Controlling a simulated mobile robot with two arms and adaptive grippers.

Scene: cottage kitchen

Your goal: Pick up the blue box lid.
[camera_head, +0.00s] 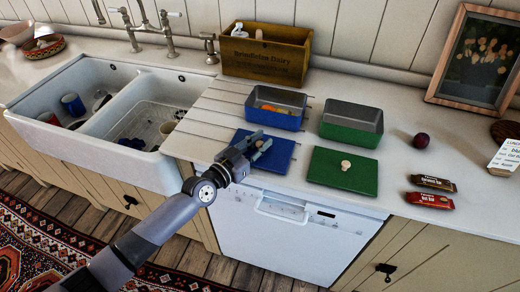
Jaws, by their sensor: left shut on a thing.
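The blue box lid (277,158) lies flat on the counter in front of the open blue box (275,120). My left gripper (258,146) comes in from the lower left and is over the lid's left part. It is shut on the lid's knob, which the fingers mostly hide. The lid looks level, and I cannot tell any gap beneath it. The blue box holds something orange. My right gripper is not in view.
A green lid (342,171) with a pale knob lies to the right, in front of an open green box (352,124). Two snack bars (430,200), a plum (421,140) and a wooden crate (266,55) are on the counter. The double sink (110,110) is at left.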

